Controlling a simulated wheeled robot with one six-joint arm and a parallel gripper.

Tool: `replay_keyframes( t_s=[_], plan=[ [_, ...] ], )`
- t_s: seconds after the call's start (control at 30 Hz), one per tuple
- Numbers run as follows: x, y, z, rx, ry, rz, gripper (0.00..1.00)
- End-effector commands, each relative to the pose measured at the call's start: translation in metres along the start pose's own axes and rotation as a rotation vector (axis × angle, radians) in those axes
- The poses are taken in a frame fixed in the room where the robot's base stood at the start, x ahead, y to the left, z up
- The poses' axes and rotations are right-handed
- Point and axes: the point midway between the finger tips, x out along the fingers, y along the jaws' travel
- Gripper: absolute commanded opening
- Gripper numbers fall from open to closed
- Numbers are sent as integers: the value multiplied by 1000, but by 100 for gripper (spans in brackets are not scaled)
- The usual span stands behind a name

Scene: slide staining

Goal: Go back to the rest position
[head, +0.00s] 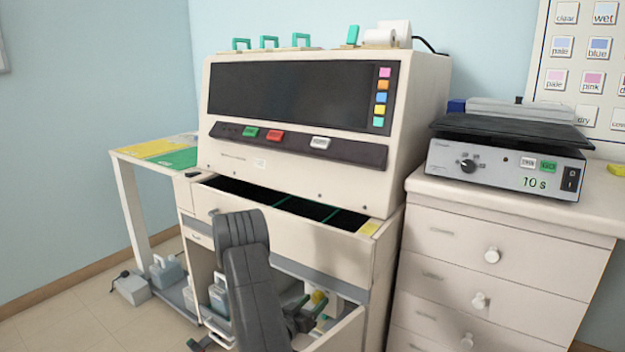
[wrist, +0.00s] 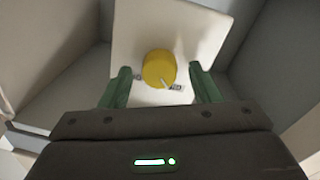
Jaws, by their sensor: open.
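My gripper (wrist: 161,72) shows in the wrist view with its two green fingers apart. A yellow round knob (wrist: 157,66) with a pale pointer mark sits on a white panel (wrist: 130,30) ahead of the fingers. It appears between them in the picture; I cannot tell whether they touch it. In the head view my dark arm reaches down in front of the big cream machine (head: 225,155). There my gripper (head: 312,306) is low, at the open lower compartment, partly hidden by the arm and a cream front panel. A bit of yellow shows beside it.
The machine's upper drawer (head: 330,262) stands open above my gripper. A drawer cabinet (head: 440,235) with a grey shaker-like device (head: 505,165) stands close on the right. A side table (head: 140,165) and grey boxes (head: 132,288) are on the left. Floor is free at lower left.

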Motion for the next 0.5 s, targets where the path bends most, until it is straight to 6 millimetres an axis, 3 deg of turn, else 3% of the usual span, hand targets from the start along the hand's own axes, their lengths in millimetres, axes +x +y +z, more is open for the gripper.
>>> replay_keyframes(
  t_s=[0.5],
  plan=[
    [0,0,0,427,-23,5,56]
  ],
)
